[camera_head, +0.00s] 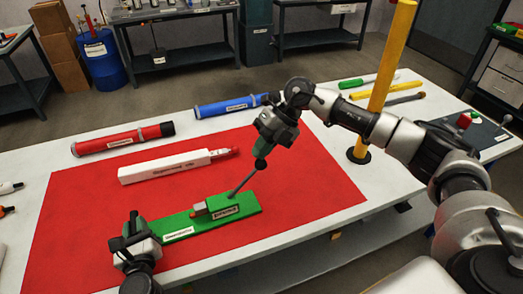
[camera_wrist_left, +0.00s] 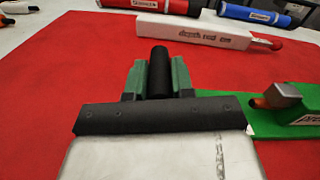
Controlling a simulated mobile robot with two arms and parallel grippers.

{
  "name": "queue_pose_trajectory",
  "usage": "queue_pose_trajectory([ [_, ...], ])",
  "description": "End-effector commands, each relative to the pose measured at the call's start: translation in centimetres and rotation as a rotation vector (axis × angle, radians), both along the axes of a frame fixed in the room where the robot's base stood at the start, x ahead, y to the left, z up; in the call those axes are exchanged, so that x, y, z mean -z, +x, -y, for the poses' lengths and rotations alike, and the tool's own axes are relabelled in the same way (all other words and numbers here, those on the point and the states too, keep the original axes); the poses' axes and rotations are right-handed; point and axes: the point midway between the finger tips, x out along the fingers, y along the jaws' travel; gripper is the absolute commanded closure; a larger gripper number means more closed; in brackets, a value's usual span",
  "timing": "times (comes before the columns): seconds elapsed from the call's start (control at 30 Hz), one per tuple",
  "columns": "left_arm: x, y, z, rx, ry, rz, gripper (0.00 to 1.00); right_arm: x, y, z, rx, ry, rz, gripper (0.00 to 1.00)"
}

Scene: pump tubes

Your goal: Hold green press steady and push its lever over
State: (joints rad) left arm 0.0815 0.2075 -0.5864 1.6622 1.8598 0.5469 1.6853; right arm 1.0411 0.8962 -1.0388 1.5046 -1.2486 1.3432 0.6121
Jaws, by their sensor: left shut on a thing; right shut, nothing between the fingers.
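The green press (camera_head: 182,226) lies on the red mat (camera_head: 310,180), with a slanted grey lever (camera_head: 243,184) topped by a dark round knob (camera_head: 260,164). The lever leans up to the right. My left gripper (camera_head: 133,228) is at the press's left end. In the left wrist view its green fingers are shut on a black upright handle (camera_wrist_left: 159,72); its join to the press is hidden. My right gripper (camera_head: 266,147) is shut and empty, just above the lever knob; I cannot tell whether they touch. The press's right part (camera_wrist_left: 288,117) also shows in the left wrist view.
Behind the press lie a white box-shaped tube (camera_head: 165,167), a red tube (camera_head: 118,140) and a blue tube (camera_head: 228,106). A yellow post (camera_head: 391,55) stands behind my right arm. The mat is clear right of the press.

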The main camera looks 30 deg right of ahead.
Motion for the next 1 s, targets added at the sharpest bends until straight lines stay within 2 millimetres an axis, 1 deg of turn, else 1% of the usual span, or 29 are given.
queue_pose_trajectory([
  [0.03,0.0,0.0,-0.1,-0.003,0.002,0.0,1.0,-1.0,0.2,-0.5,-0.004,0.004,0.008,1.0],
  [0.13,0.0,0.0,-0.1,-0.002,0.002,0.001,1.0,-3.0,0.7,-1.4,-0.005,0.008,0.011,1.0],
  [0.17,0.0,0.0,-0.1,-0.002,0.003,0.001,1.0,-3.6,0.8,-1.3,-0.002,0.007,0.01,1.0],
  [0.2,0.0,0.0,0.0,-0.002,0.003,0.001,1.0,-4.3,0.8,-0.3,0.002,0.006,0.009,1.0],
  [0.3,0.0,0.0,0.0,-0.001,0.002,0.0,1.0,-6.2,0.9,1.1,0.001,0.008,0.01,1.0],
  [0.5,0.0,0.0,0.0,0.0,0.002,0.0,1.0,-9.3,1.0,3.5,-0.002,0.009,0.009,1.0],
  [0.6,0.0,0.0,0.1,0.001,0.002,0.0,1.0,-10.2,1.1,4.2,-0.003,0.01,0.01,1.0],
  [0.7,0.0,0.0,0.1,0.001,0.002,-0.001,1.0,-10.7,1.0,4.6,-0.004,0.009,0.008,1.0],
  [1.0,0.0,0.0,0.1,0.002,0.002,0.0,1.0,-10.9,1.0,4.8,-0.003,0.01,0.008,1.0],
])
